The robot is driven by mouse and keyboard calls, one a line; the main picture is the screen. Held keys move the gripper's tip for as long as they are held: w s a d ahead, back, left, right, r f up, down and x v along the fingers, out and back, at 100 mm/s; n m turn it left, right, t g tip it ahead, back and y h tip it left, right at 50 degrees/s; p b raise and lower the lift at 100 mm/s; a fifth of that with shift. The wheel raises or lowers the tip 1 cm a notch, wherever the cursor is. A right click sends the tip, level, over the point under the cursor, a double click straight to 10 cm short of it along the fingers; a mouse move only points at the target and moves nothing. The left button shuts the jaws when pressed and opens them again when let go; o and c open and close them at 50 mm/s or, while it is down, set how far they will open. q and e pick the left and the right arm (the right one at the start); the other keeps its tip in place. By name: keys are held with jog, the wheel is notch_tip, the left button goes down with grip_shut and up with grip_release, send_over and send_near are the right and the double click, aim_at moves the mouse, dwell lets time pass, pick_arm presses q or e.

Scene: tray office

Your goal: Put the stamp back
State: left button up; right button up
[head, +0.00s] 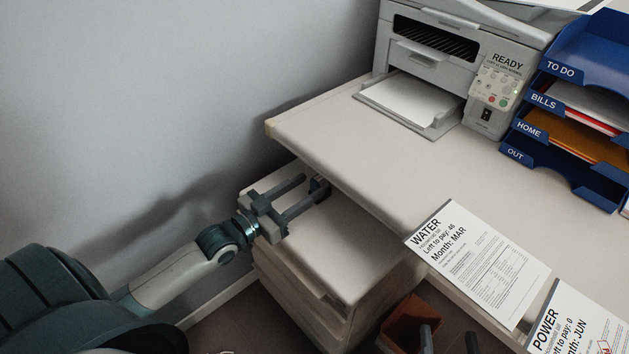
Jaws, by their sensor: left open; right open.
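A small dark object (319,183), possibly the stamp, is at the back of the top of a cream drawer cabinet (345,255), close to the desk edge. It is too small and too covered to identify surely. My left gripper (314,185) is open over the cabinet top, its two fingers pointing at the dark object. The object appears at or between the fingertips; I cannot tell whether they touch. My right gripper (449,331) shows only as two dark, separate fingertips at the bottom edge, open, with nothing seen between them.
The desk (350,140) overhangs beside the cabinet. It holds a printer (440,60), blue letter trays (560,70), a WATER bill (480,265) and a POWER bill (580,320). A reddish-brown open box (405,322) is below the desk's front edge. The desk's left part is clear.

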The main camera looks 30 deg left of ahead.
pick_arm(q)
jog(key=shift+p+v, duration=0.3)
jog(key=shift+v, duration=3.05)
pick_arm(e)
jog(key=shift+s+d+f+g, duration=0.15)
jog(key=shift+f+g, duration=0.25)
jog(key=shift+f, duration=0.2)
jog(key=shift+d+f+g, duration=0.15)
jog(key=shift+f+g, duration=0.25)
jog(key=shift+f, duration=0.2)
pick_arm(q)
jog(key=shift+s, duration=0.1)
pick_arm(e)
jog(key=shift+s+a, duration=0.1)
